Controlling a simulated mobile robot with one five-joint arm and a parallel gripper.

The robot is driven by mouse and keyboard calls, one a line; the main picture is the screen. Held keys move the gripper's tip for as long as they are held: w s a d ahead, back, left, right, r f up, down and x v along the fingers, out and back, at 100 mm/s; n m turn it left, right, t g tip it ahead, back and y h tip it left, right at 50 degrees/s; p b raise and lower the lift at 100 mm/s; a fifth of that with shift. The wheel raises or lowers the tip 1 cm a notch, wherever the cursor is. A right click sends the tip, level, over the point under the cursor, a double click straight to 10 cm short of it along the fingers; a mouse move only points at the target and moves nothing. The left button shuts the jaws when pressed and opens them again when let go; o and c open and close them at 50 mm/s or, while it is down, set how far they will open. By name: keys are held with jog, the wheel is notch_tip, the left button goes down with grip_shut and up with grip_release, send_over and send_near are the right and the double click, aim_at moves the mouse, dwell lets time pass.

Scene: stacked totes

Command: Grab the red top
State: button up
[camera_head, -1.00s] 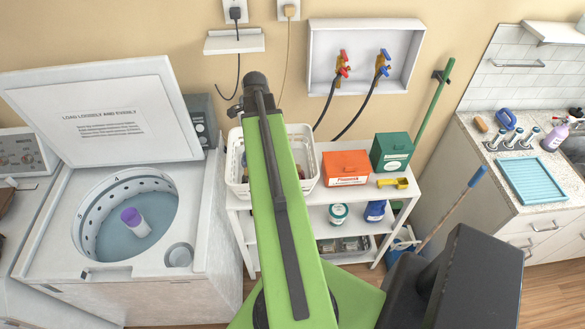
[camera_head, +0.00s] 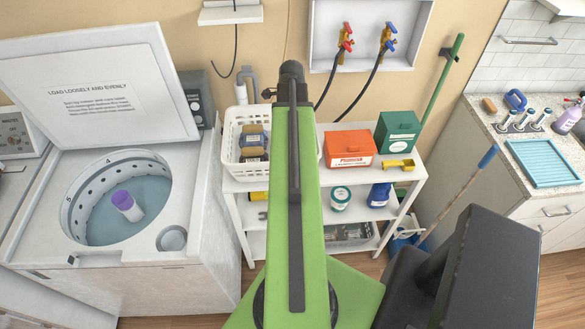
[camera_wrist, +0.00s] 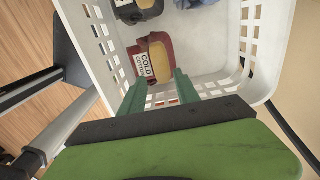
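A red folded top (camera_wrist: 160,50) with a white "COLD COTTON" label lies in the white basket (camera_wrist: 258,50), against the slotted wall, in the wrist view. My gripper (camera_wrist: 160,80) shows two green fingers spread apart, with nothing held between them. The fingers reach over the basket rim towards the red top; whether they touch it I cannot tell. In the head view the basket (camera_head: 232,150) stands on the shelf's top, partly behind my green arm. The red top cannot be made out there.
A dark labelled garment (camera_wrist: 138,10) and a blue-grey one (camera_wrist: 195,3) lie beside the red top. An orange box (camera_head: 349,150) and a green box (camera_head: 397,135) stand on the shelf (camera_head: 372,180). The open washer (camera_head: 190,160) is at left.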

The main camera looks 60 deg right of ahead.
notch_tip(320, 180, down, 8)
jog(key=b, duration=0.6)
jog(key=shift+w+r, duration=0.15)
jog(key=shift+r, duration=0.3)
jog(key=shift+c, duration=0.5)
grip_shut()
